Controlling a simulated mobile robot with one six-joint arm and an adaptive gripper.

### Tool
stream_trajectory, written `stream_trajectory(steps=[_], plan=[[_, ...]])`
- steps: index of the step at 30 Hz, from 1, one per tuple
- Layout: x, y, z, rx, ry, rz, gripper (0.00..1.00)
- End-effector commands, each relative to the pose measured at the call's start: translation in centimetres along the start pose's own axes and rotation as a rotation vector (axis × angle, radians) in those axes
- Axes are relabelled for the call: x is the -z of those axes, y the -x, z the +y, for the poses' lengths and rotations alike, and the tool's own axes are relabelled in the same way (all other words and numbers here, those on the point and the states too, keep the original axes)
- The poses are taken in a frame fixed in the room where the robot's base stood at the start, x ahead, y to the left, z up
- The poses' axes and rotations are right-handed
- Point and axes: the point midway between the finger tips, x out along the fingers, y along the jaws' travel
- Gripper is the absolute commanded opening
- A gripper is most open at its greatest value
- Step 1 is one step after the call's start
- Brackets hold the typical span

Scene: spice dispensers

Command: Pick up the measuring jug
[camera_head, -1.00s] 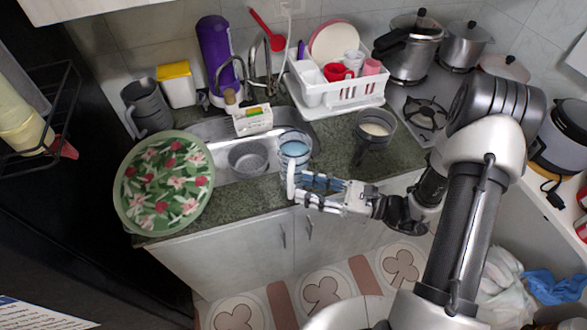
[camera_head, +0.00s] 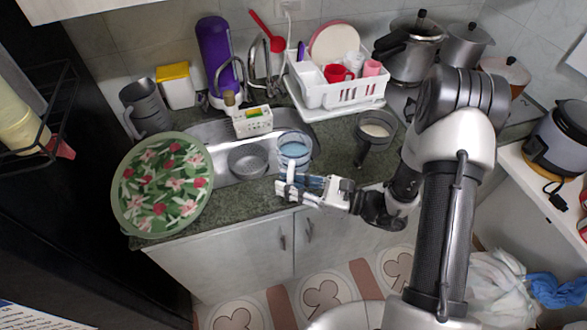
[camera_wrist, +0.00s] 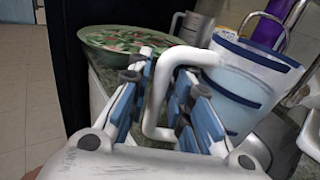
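My gripper (camera_head: 288,188) is at the handle, on the jug's near side. In the wrist view my gripper (camera_wrist: 165,82) has its blue-padded fingers apart, one on each side of the handle. I see a gap around the handle, and contact is unclear. The handle's lower part is partly hidden.
A white dish rack (camera_head: 335,95) stands behind. Open floor lies in front.

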Motion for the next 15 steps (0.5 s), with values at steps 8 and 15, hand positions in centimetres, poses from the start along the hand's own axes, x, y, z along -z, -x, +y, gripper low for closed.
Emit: stream_trajectory(steps=[8,15], plan=[[0.02,0.01,0.00,0.000,0.000,0.000,0.00],[0.02,0.01,0.00,0.000,0.000,0.000,0.00]])
